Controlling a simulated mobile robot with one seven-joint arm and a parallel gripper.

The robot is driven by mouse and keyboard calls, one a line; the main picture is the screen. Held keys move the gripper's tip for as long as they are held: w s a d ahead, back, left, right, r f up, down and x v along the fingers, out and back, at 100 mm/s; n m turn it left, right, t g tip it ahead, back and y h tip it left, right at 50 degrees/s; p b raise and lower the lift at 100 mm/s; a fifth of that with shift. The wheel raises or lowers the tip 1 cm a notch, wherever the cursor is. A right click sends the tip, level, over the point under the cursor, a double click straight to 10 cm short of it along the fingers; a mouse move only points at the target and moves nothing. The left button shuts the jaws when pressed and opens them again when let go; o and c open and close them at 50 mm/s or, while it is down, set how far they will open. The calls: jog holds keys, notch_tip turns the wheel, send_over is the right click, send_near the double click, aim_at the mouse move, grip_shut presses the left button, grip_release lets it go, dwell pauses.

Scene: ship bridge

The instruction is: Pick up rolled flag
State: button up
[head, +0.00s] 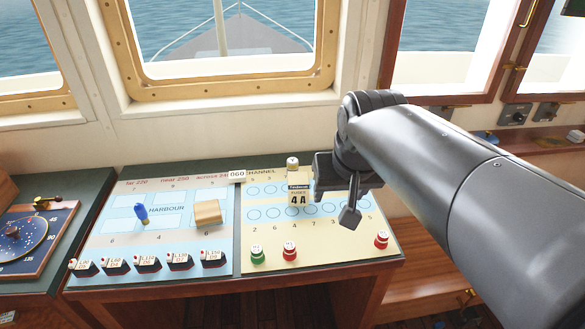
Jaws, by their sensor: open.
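A small blue, roll-like object (141,212) sits on the left, HARBOUR half of the chart board. It looks like the rolled flag, but it is too small to be sure. My gripper (338,207) is above the right, CHANNEL half of the board, well to the right of the blue object. It points down, open, with nothing visible between its fingers. My arm comes in from the right and hides part of the board's right side.
A tan block (207,212) lies right of the blue object. Several dark model ships (115,266) line the board's front edge. Green (257,254) and red (289,251) buoys stand front right.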

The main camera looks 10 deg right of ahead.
jog(key=w+r+g, duration=0.1)
jog(key=w, duration=1)
jog(key=m+g, duration=0.2)
send_near(293, 160)
jog(key=shift+a+f, duration=0.1)
jog(key=shift+f, duration=0.7)
jog(key=f, duration=0.5)
jog(key=shift+w+f, duration=0.1)
jog(key=shift+w, duration=0.2)
jog(key=shift+w+f, duration=0.2)
jog(key=shift+f, duration=0.65)
jog(key=shift+w+f, duration=0.2)
jog(key=shift+f, duration=0.7)
jog(key=shift+w+f, duration=0.2)
jog(key=shift+f, duration=0.65)
jog(key=shift+c, duration=0.4)
jog(key=c, duration=1)
